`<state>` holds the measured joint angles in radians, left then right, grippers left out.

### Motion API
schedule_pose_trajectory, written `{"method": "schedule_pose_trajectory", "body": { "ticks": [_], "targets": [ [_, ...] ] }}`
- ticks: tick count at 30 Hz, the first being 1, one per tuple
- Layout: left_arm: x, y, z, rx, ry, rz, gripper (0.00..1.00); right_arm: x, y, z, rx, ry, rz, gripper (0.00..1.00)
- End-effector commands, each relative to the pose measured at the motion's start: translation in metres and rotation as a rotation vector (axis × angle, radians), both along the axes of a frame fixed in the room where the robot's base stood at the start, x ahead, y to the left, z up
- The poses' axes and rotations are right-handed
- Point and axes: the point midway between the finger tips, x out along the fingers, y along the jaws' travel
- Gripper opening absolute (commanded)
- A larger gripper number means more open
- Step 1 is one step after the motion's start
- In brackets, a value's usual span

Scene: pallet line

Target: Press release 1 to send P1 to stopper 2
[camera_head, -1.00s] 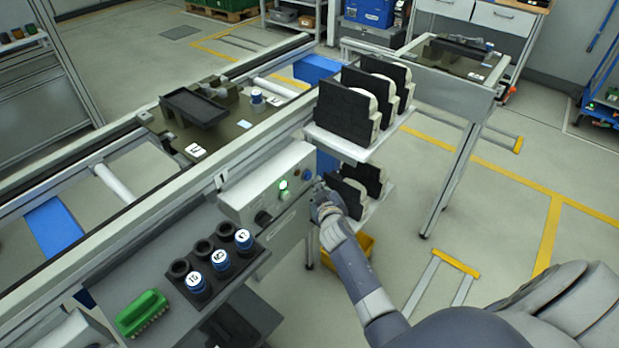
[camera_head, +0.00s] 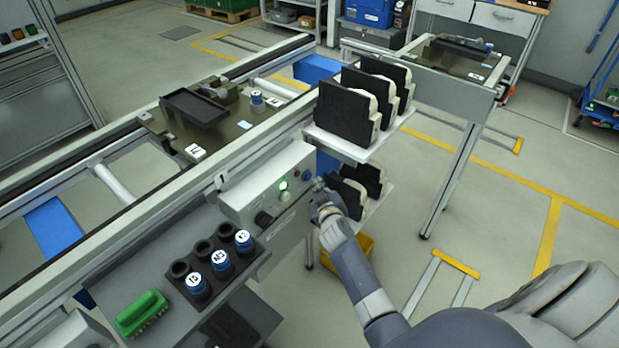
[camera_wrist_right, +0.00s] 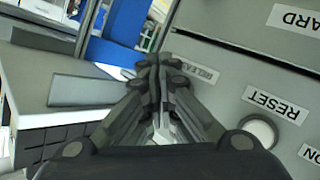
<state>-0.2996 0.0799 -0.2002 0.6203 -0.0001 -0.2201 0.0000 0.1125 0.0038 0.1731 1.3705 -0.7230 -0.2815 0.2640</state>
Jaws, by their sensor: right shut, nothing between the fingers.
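The grey control box (camera_head: 265,188) stands beside the conveyor, with a lit green button (camera_head: 283,186) and a blue button (camera_head: 307,174). My right gripper (camera_head: 318,187) is shut and empty at the right end of its face. In the right wrist view, the closed fingertips (camera_wrist_right: 158,72) lie beside a partly covered label (camera_wrist_right: 195,70) that seems to read RELEASE. The button there is hidden, so contact cannot be told. The white RESET button (camera_wrist_right: 259,130) is to the right. A pallet (camera_head: 215,130) with a black tray is on the conveyor; its label is unclear. My left gripper is out of view.
A rack of black fixtures (camera_head: 345,146) stands close to the right of the box. Another pallet (camera_head: 455,60) sits at the far right.

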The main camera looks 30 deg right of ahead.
Motion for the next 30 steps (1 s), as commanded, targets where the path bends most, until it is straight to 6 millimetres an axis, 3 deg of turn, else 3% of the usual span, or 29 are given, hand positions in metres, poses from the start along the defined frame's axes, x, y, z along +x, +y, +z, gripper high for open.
{"method": "schedule_pose_trajectory", "body": {
  "ticks": [30],
  "targets": [
    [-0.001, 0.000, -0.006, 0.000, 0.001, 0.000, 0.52, 0.010, 0.004, 0.000, 0.000, 0.000, 0.000, 0.00]
  ]
}}
